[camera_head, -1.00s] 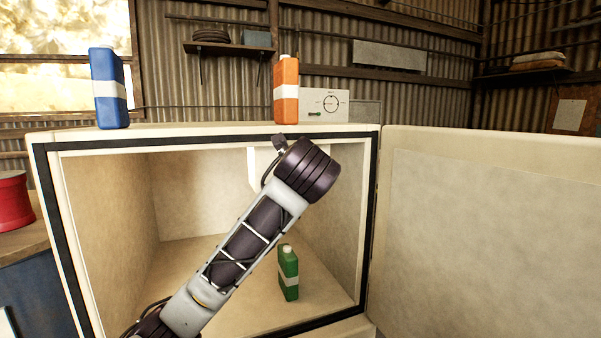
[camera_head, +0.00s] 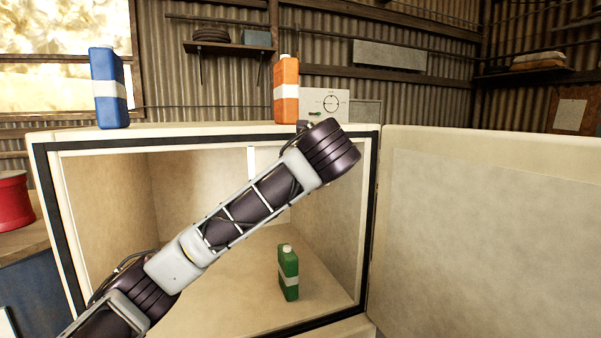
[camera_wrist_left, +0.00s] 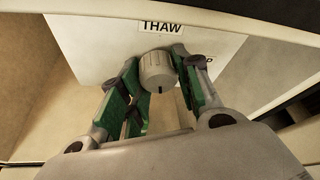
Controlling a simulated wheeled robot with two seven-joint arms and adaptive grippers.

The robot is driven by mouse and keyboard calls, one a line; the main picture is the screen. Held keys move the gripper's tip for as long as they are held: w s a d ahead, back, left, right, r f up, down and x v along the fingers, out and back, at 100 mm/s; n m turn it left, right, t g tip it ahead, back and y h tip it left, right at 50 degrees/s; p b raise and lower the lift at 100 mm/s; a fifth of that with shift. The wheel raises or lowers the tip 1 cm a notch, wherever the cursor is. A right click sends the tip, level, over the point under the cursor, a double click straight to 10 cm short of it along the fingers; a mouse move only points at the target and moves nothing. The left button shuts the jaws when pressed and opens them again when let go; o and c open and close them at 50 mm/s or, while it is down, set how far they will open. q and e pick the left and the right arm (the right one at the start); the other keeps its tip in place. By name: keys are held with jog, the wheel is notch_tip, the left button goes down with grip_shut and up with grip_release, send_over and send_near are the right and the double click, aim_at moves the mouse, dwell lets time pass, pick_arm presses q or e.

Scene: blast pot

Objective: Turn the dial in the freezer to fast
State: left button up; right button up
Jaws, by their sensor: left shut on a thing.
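The dial (camera_wrist_left: 157,68) is a pale grey ribbed knob with a dark mark on its side, on a white panel (camera_wrist_left: 90,50) in the left wrist view. A THAW label (camera_wrist_left: 162,27) sits above it; another label right of it is mostly hidden by a finger. My left gripper (camera_wrist_left: 158,80) has its green-padded fingers on either side of the dial, shut on it. In the head view my left arm reaches into the open freezer (camera_head: 200,130) and hides the dial and gripper. My right gripper is out of view.
A green bottle (camera_head: 289,275) stands on the freezer floor, right of centre. The freezer door (camera_head: 480,230) is open to the right.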

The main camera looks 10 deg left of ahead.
pick_arm(q)
jog(key=shift+f+m+g+y, duration=0.3)
jog(key=shift+m+g+y, duration=0.15)
jog(key=shift+m, duration=0.45)
dwell(0.4)
jog(key=o, duration=1)
jog(key=shift+r, duration=0.2)
jog(key=shift+s+r, duration=0.1)
jog(key=shift+s+d+r, duration=0.1)
jog(key=shift+s+d, duration=0.05)
jog(key=shift+d, duration=0.05)
jog(key=v, duration=1.1)
jog(key=shift+s, duration=0.2)
dwell(0.3)
jog(key=shift+d, duration=0.1)
dwell(0.3)
